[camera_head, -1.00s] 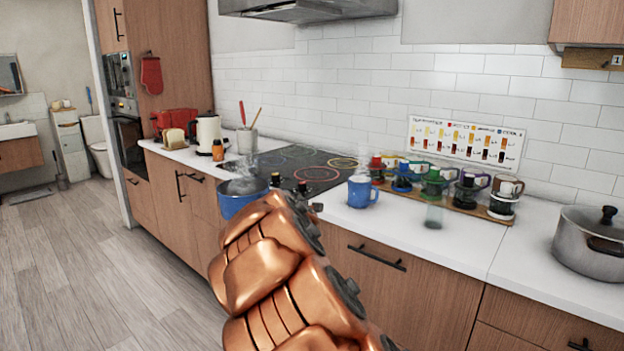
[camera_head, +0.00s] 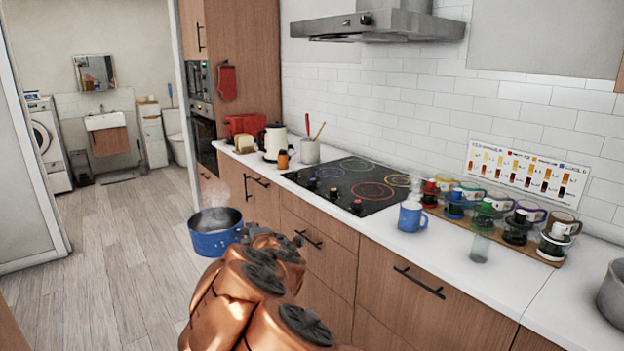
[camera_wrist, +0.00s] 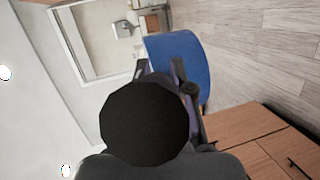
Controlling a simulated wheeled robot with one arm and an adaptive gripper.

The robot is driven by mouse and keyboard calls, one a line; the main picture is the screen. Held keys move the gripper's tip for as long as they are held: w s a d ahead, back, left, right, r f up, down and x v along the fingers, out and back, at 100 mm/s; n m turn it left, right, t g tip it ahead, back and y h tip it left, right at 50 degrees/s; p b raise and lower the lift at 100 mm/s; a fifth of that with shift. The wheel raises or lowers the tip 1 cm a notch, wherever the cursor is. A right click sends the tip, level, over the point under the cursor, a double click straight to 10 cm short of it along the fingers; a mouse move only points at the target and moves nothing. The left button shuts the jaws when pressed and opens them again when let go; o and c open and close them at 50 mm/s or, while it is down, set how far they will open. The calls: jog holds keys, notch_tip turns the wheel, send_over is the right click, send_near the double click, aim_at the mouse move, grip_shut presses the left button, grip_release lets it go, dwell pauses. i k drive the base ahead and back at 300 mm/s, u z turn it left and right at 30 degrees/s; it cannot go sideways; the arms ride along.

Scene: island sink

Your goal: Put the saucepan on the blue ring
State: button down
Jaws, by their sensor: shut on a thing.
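The blue saucepan (camera_head: 215,232) is upright, with steam rising from its dark inside. It is in the air over the floor, left of the counter and apart from the stove. In the wrist view its blue side (camera_wrist: 182,65) shows past the fingers. My gripper (camera_wrist: 162,72) is shut on the saucepan; a dark round shape hides much of the grip, and my copper arm hides it in the head view. The black cooktop (camera_head: 345,202) has a red ring (camera_head: 373,190), a yellow ring and two darker rings at its left and back; I cannot tell surely which is blue.
A blue mug (camera_head: 411,217) stands just right of the cooktop, near a rack of coffee cups (camera_head: 490,215) and a glass. A kettle (camera_head: 273,142), toaster and utensil pot stand to the left. A range hood (camera_head: 380,22) hangs above. The floor at left is clear.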

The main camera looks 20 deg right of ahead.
aim_at(337, 177)
jog(key=u, duration=0.4)
jog(key=i, duration=2.3)
jog(key=z, duration=0.85)
